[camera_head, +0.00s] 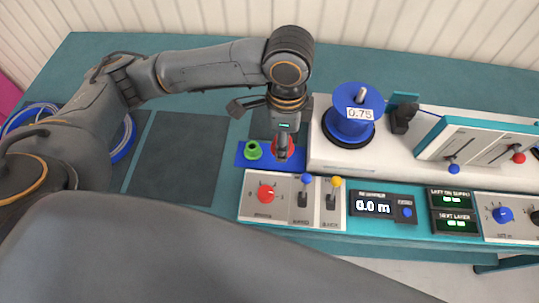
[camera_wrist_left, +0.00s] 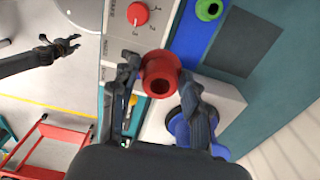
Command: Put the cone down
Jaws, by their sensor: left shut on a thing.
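A red cone (camera_head: 291,146) is between the fingers of my left gripper (camera_head: 283,154), over the right part of a small blue tray (camera_head: 241,163). The gripper hides part of it. In the left wrist view the red cone (camera_wrist_left: 160,76) sits between the two fingers, its round open end facing the camera. My left gripper is shut on it. I cannot tell whether the cone touches the tray. A green cone (camera_head: 253,150) stands on the tray's left part. My right gripper (camera_wrist_left: 58,41) shows small in the left wrist view, fingers apart and empty.
A white machine with a blue reel (camera_head: 352,126) marked 0.75 stands right of the tray. A control panel (camera_head: 272,214) with a red knob and levers lies in front. A dark mat (camera_head: 178,158) lies left. A red cart (camera_wrist_left: 45,146) stands on the floor.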

